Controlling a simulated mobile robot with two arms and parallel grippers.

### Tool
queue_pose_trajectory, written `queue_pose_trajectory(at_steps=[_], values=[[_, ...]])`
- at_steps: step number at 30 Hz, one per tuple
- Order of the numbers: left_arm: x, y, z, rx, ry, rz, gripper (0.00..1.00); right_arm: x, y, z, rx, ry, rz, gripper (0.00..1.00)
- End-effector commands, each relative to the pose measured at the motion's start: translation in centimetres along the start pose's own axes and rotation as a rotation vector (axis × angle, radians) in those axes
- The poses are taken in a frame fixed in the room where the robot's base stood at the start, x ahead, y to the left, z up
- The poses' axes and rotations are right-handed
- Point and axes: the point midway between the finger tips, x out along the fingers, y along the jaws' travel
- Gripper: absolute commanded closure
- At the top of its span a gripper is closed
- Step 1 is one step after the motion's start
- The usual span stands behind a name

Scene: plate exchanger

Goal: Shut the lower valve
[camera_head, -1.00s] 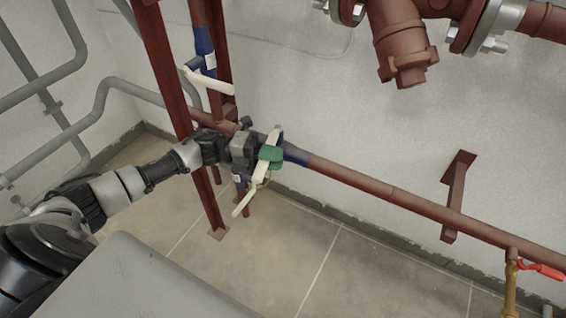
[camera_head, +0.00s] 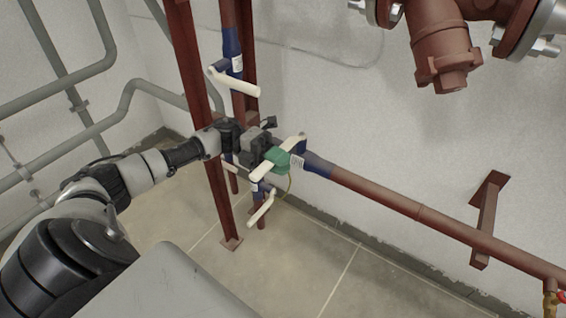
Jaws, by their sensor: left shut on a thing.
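My left gripper (camera_head: 279,161), with green fingertips, is shut on the white lever handle (camera_head: 295,144) of the valve on the horizontal pipe. That handle slants from upper right to lower left, across the pipe's line. The valve body is mostly hidden behind my gripper. Below it, a lower valve (camera_head: 258,188) with a blue body sits on the vertical pipe. Its white handle (camera_head: 260,210) sticks out down and to the left, and nothing touches it. An upper blue valve (camera_head: 232,52) has a white handle (camera_head: 238,83) pointing to the lower right. My right gripper is out of view.
A red-brown horizontal pipe (camera_head: 420,212) runs to the lower right along the wall, past a wall bracket (camera_head: 487,225). A red post (camera_head: 200,90) stands close behind my left wrist. Grey pipes (camera_head: 75,95) fill the left. A large flanged fitting (camera_head: 440,45) hangs at upper right.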

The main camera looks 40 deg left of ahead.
Motion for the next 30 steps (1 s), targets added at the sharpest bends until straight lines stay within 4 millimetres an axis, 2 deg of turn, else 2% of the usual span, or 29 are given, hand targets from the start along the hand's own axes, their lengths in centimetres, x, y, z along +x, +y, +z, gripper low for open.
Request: queue_pose_trajectory(at_steps=[8, 9, 13, 23, 26, 30], values=[[-0.1, 0.0, 0.0, -0.001, -0.001, 0.002, 1.00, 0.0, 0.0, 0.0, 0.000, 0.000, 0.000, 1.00], [-0.1, 0.0, 0.0, -0.001, -0.001, 0.002, 0.78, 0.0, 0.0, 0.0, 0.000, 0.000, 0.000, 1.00], [-0.1, 0.0, 0.0, 0.000, -0.001, 0.001, 0.58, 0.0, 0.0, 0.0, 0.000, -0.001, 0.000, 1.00], [-0.3, 0.0, 0.1, 0.000, -0.002, 0.001, 0.56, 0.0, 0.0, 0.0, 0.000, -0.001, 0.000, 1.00], [-1.4, 0.0, 0.1, 0.000, -0.004, 0.002, 0.56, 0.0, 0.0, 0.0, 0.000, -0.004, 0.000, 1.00], [-3.8, 0.0, 0.1, 0.000, -0.005, 0.002, 0.56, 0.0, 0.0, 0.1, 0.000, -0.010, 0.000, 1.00]])
